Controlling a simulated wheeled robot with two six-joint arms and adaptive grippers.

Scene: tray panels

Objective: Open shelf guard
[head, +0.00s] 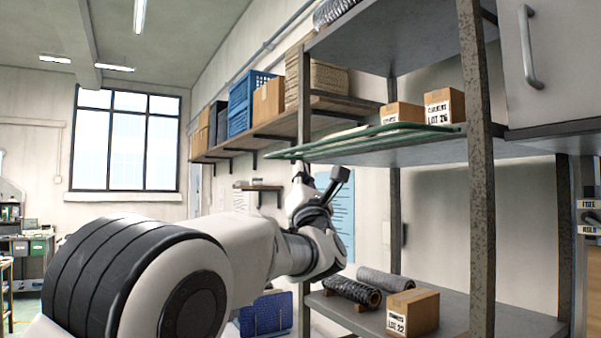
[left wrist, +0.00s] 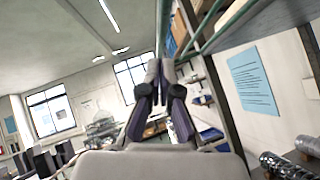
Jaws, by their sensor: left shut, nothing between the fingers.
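The shelf guard (head: 365,138) is a green tubular frame at the middle shelf (head: 440,152). In the head view it lies nearly flat and juts out to the left past the shelf's end. My left gripper (head: 300,172) points up just under the guard's outer left part. In the left wrist view its fingers (left wrist: 160,72) are together with nothing between them, and green bars (left wrist: 225,22) run just beyond and above the tips. I cannot tell whether the tips touch the guard. My right gripper is in neither view.
Two labelled boxes (head: 444,106) stand on the middle shelf behind the guard. A box (head: 413,312) and dark rolls (head: 350,290) lie on the lower shelf. Speckled posts (head: 481,200) frame the rack. A cabinet with a handle (head: 530,50) is at right.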

